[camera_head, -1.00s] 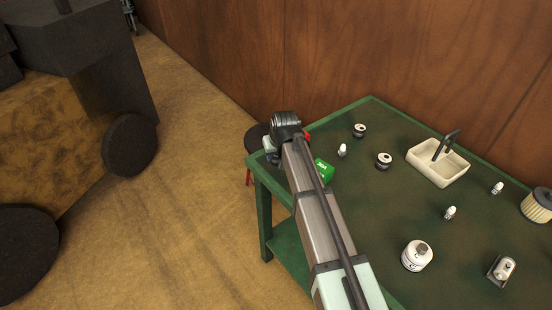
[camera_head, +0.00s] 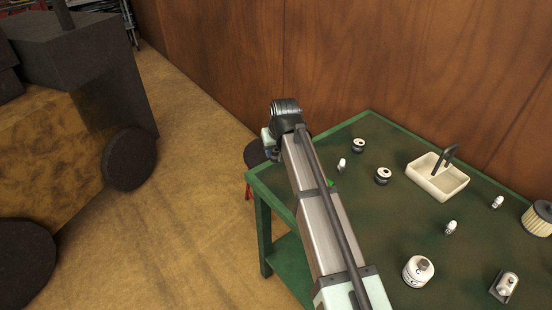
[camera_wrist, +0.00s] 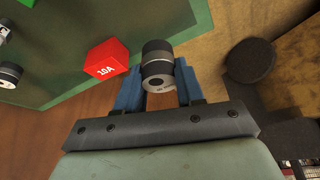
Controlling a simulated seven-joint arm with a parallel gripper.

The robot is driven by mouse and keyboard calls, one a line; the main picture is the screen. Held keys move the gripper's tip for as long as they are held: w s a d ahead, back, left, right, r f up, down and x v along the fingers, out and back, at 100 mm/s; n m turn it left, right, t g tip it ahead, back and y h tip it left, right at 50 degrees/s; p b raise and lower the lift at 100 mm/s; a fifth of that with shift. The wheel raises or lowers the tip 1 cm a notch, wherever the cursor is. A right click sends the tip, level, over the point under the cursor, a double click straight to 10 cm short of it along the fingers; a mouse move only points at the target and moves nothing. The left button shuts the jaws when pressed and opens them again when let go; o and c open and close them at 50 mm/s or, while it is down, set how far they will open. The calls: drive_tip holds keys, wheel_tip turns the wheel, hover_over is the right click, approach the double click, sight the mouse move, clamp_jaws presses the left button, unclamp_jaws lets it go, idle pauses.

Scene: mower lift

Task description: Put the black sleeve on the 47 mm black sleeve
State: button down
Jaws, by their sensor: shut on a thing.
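My gripper (camera_wrist: 158,84) is shut on a black sleeve (camera_wrist: 156,50) with a pale metal band and a lettered white end face. The lettering is too small to read. In the head view, my gripper (camera_head: 266,143) is at the table's far left corner, and the held sleeve is hidden. Two similar black-and-white sleeves stand apart on the table in the head view: one farther back (camera_head: 358,146), one nearer (camera_head: 383,176). Sleeves like these also show at the left edge of the wrist view (camera_wrist: 10,74). I cannot tell which one is 47 mm.
A red block marked 10A (camera_wrist: 107,60) lies near the held sleeve in the wrist view. A wooden wall stands behind.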

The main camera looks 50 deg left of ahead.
drive_tip(key=shift+r, duration=0.65)
drive_tip(key=shift+w+d+r, duration=0.1)
drive_tip(key=shift+w, duration=0.1)
drive_tip(key=w+d+m, duration=0.2)
drive_tip(key=w+d, duration=0.3)
drive_tip(key=w, duration=0.6)
wheel_tip(320, 180, up, 4)
hover_over(359, 142)
drive_tip(key=shift+n, duration=0.3)
drive_tip(key=shift+f, duration=4.65)
